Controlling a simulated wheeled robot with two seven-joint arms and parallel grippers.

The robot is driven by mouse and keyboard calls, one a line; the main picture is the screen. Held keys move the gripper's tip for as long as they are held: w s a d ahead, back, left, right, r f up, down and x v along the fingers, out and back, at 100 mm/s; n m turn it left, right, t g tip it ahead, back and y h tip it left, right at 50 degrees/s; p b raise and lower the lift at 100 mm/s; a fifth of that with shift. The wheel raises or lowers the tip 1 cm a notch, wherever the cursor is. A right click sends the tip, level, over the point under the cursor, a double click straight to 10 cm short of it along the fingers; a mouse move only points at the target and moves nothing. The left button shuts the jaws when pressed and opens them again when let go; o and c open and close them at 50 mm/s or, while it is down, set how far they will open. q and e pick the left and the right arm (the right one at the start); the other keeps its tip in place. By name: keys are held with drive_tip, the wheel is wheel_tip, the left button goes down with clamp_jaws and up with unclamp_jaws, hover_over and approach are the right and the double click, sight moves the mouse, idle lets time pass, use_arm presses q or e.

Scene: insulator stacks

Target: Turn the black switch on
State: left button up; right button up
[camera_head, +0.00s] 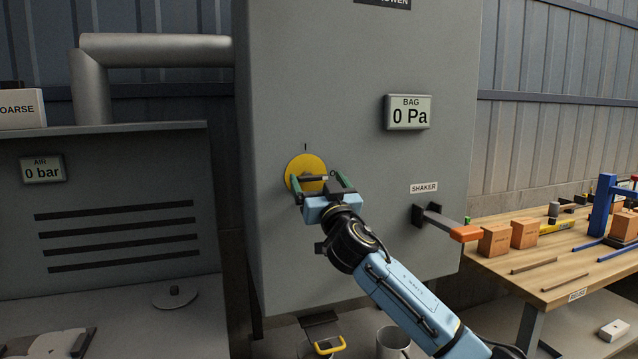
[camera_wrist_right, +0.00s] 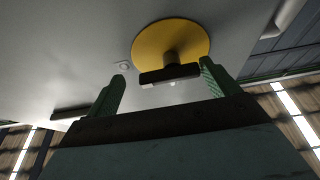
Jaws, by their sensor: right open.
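The black switch (camera_head: 312,179) is a dark bar handle on a round yellow plate (camera_head: 304,163), fixed to the front of the grey cabinet. A small mark stands above the plate. In the right wrist view the switch bar (camera_wrist_right: 169,74) lies across, on a short stem in front of the yellow plate (camera_wrist_right: 171,40). My right gripper (camera_head: 321,184) is open, its green-padded fingers on either side of the bar. In the right wrist view the right gripper (camera_wrist_right: 163,90) shows a gap between each finger and the bar's ends. My left gripper is not in view.
The grey cabinet (camera_head: 270,240) carries a BAG display (camera_head: 408,112) reading 0 Pa. An orange-tipped SHAKER lever (camera_head: 447,224) sticks out at right. A workbench (camera_head: 540,275) with orange blocks stands further right. A low grey unit (camera_head: 120,225) stands at left.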

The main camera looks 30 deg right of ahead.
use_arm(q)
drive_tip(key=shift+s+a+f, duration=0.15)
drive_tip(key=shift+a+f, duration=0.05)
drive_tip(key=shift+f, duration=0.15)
use_arm(e)
drive_tip(key=shift+f, duration=0.3)
drive_tip(key=shift+c, duration=0.2)
